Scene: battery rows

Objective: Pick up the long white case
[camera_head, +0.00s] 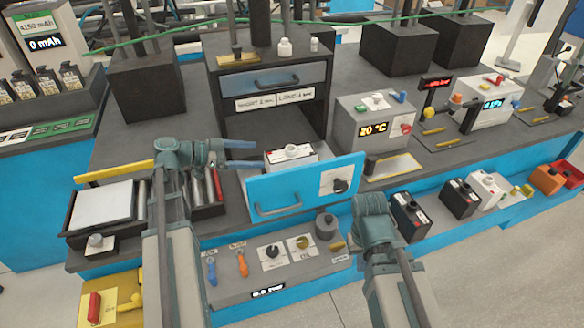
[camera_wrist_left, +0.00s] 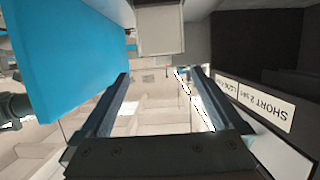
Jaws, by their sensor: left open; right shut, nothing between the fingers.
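The white case (camera_head: 291,154), with a dark label strip on its near side and a red mark and knob on top, sits behind the blue drawer front (camera_head: 305,190); its lower part is hidden. My left gripper (camera_head: 260,154) is open and points right, just left of the case, with nothing held. In the left wrist view, the left gripper's fingers (camera_wrist_left: 160,88) are spread, and a pale block (camera_wrist_left: 160,28), which appears to be the case, lies outside them at the top edge. My right gripper (camera_head: 372,215) is in front of the drawer at right; its fingers are hidden by its wrist.
A dark cabinet (camera_head: 266,55) with a drawer and labels stands behind the case. A grey unit reading 20 °C (camera_head: 372,128) stands to the right. A tray with a white plate (camera_head: 103,204) lies at left. Black and white batteries (camera_head: 410,215) stand along the front shelf.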

